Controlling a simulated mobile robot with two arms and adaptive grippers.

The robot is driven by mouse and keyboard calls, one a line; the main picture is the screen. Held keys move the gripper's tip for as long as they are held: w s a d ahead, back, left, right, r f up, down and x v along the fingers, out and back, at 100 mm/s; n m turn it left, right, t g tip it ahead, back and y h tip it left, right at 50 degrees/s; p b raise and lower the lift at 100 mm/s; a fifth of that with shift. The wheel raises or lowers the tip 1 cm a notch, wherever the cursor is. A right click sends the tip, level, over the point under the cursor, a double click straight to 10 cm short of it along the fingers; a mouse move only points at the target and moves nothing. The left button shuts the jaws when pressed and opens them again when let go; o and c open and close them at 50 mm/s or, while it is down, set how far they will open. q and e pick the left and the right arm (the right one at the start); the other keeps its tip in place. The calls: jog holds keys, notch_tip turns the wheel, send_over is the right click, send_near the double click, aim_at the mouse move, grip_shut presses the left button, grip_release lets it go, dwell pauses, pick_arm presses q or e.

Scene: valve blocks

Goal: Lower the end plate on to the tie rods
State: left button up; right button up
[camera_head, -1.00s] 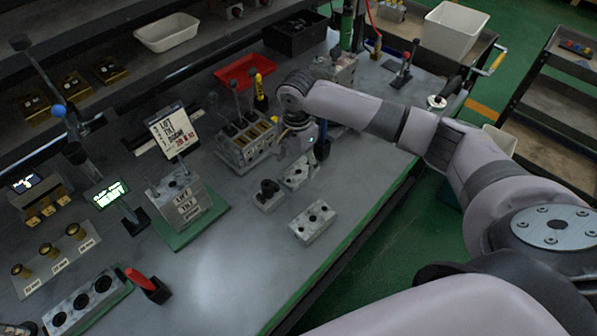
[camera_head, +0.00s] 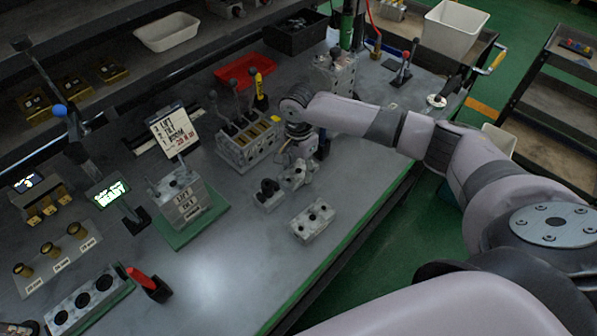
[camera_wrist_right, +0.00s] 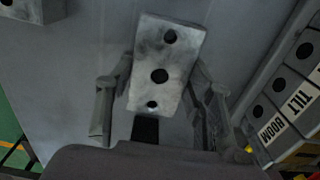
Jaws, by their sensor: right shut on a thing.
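My right gripper (camera_head: 296,165) is shut on a grey metal plate (camera_wrist_right: 165,62) with three holes in a row, which I take to be the end plate. In the right wrist view the fingers (camera_wrist_right: 158,112) stand on either side of it. In the head view this plate (camera_head: 293,181) is partly covered by the gripper, at or just above the bench. A valve stack (camera_head: 181,199) labelled "LIFT" and "TILT" stands on a green mat to the left. Thin upright rods seem to show at its top, too small to be sure. My left gripper is not in view.
A lever valve bank (camera_head: 247,143) stands close behind the gripper. A small dark-topped block (camera_head: 268,195) and a grey holed block (camera_head: 312,220) sit nearby. An order card (camera_head: 173,131) stands behind the stack.

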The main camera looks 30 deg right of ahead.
jog(key=c, duration=0.7)
